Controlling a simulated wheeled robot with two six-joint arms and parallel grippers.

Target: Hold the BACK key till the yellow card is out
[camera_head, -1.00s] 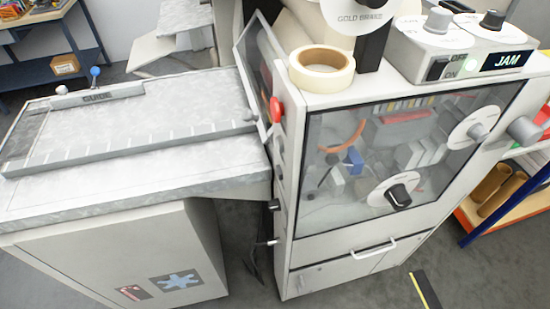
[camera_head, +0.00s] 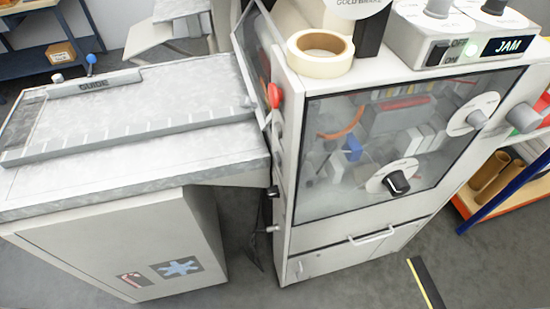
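Neither of my grippers is in view. The machine (camera_head: 310,245) is a pale cabinet with a dark-framed clear window (camera_head: 330,185) on its front. On its top right, a grey control box has an OFF/ON switch (camera_head: 438,52) with a green light and a display (camera_head: 507,46) reading JAM. I cannot make out a key marked BACK, and I see no yellow card. Behind the window are a red part, a blue block and several pale pieces, partly blurred by the glass.
A feed table (camera_head: 120,165) with a bar marked GUIDE (camera_head: 95,84) stands at left. A tape roll (camera_head: 320,50) lies on the machine. A red knob (camera_head: 274,96) sticks out at its left edge. A shelf with brown rolls (camera_head: 490,172) stands at right. Grey floor shows in front.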

